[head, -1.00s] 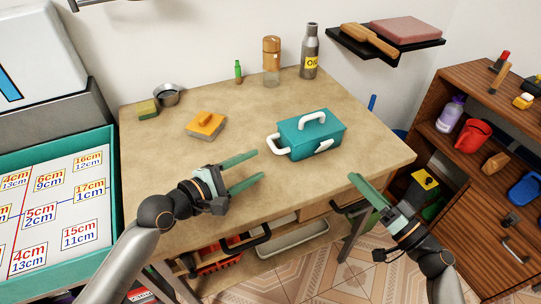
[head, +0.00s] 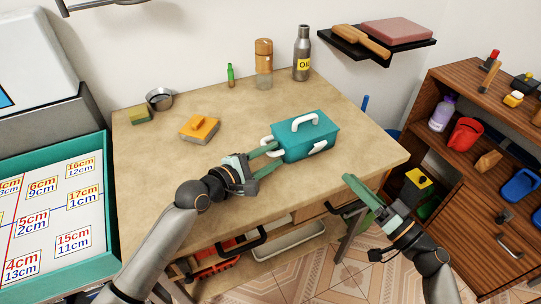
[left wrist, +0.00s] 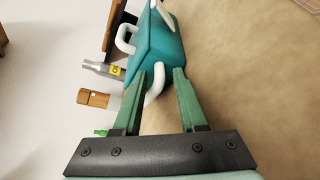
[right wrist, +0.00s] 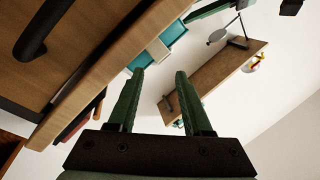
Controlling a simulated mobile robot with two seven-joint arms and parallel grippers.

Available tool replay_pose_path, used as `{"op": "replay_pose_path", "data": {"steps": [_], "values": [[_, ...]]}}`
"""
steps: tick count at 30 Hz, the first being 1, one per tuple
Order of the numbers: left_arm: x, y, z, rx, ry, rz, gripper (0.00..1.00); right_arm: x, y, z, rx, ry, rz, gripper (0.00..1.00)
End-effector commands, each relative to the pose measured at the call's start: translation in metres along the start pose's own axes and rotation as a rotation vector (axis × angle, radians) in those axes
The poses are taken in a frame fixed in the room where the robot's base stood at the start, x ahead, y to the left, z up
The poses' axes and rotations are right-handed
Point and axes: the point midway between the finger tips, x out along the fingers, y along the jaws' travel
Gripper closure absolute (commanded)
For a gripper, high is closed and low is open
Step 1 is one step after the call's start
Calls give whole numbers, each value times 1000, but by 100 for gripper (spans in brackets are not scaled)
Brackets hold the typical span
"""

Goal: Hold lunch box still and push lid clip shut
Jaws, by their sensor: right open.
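The teal lunch box (head: 305,140) sits on the tan table with a white top handle (head: 304,121). A white lid clip (head: 318,147) is on its front face, and a white side handle (head: 266,143) is at its left end. The box also shows in the left wrist view (left wrist: 160,50). My left gripper (head: 279,153) is open at the box's left end, and the side handle (left wrist: 156,85) appears between its fingers. I cannot tell whether they touch it. My right gripper (head: 348,180) is open and empty, in front of the table's right front edge, apart from the box.
A yellow-orange block-like item (head: 200,129), a sponge (head: 140,115), a metal cup (head: 159,99) and several bottles stand toward the back. A shelf unit (head: 470,165) is at the right. The table is clear between the box and its right edge.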

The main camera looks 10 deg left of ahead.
Motion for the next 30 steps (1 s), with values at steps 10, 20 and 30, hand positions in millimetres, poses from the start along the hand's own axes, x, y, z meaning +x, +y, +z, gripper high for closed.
{"op": "replay_pose_path", "data": {"steps": [10, 20, 30], "values": [[0, -1, 0, 0, 1, -3, 100, 0, 0, 0, 0, 0, 0, 50], [0, -3, -1, -2, 2, -6, 100, 0, 0, 0, 0, 0, 0, 50], [0, -4, -1, -3, 3, -10, 100, 18, -20, 8, -386, -143, -31, 86]]}}
